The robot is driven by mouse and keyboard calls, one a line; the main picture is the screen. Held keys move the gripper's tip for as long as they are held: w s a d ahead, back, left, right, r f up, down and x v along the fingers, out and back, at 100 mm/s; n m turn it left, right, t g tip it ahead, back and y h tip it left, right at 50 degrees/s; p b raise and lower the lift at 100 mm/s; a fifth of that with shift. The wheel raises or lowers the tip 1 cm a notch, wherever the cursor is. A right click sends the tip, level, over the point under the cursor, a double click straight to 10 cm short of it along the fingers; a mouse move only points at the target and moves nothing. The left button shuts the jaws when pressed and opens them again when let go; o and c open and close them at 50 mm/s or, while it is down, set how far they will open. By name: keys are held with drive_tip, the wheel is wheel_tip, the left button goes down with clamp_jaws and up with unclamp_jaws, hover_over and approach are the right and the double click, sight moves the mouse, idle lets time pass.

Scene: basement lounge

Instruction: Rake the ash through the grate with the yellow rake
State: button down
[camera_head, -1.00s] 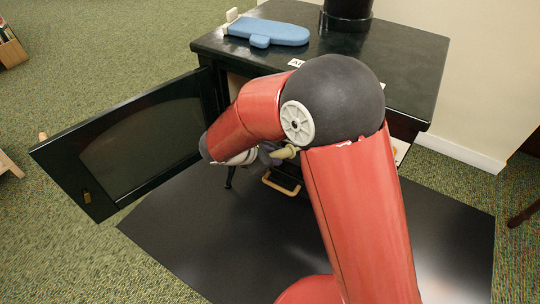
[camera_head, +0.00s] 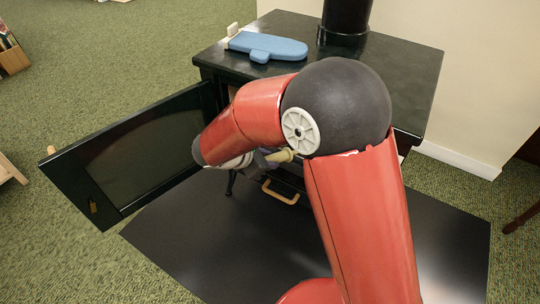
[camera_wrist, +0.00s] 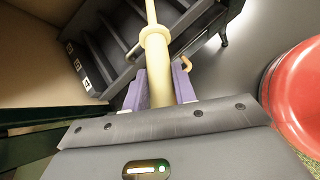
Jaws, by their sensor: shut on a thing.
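The yellow rake (camera_wrist: 154,42) is held by its pale yellow handle between the purple fingers of my gripper (camera_wrist: 161,88), shut on it. A collar on the handle sits just beyond the fingertips. The shaft runs out of the top of the wrist view, so the rake's head is hidden. Dark grate bars (camera_wrist: 118,38) lie beside and behind the shaft; I cannot tell whether the rake touches them. In the head view a short piece of the handle (camera_head: 282,156) shows in front of the black stove (camera_head: 409,85), and my arm hides most of the opening. No ash can be made out.
The stove door (camera_head: 140,148) stands wide open on the left. A wooden loop handle (camera_head: 281,194) sits low on the stove front. A blue padded thing (camera_head: 280,47) lies on the stove top. The dark floor plate (camera_head: 215,250) is clear in front.

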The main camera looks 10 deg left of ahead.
drive_tip(key=s+a+r, duration=0.1)
drive_tip(key=s+a, duration=0.3)
drive_tip(key=s, duration=0.7)
drive_tip(key=s+a+r, duration=0.1)
drive_tip(key=s+a, duration=0.4)
drive_tip(key=s, duration=0.5)
drive_tip(key=shift+s+p, duration=0.35)
